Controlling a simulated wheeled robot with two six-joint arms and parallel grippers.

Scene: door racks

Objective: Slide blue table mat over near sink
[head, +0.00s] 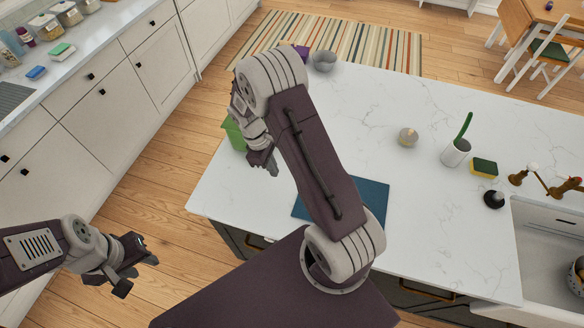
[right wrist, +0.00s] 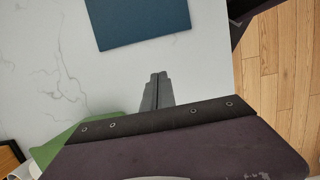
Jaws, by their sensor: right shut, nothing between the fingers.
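The blue table mat (head: 372,200) lies flat on the white marble island counter, partly hidden behind my right arm in the head view. It also shows at the top of the right wrist view (right wrist: 140,20), ahead of the fingertips and apart from them. The sink (head: 545,245) is set into the counter at the right of the head view. My right gripper (head: 268,163) is to the left of the mat, over the counter's left part; its fingers are shut and empty in the right wrist view (right wrist: 156,90). My left gripper (head: 145,262) hangs over the wood floor, away from the counter; its finger gap is unclear.
Between mat and sink the counter is mostly bare. A black stopper-like item (head: 494,199), a brass faucet (head: 545,182), a sponge (head: 484,168), a white cup with green brush (head: 457,150) and a small bowl (head: 408,137) stand further back. A green container (head: 234,133) is by my right gripper.

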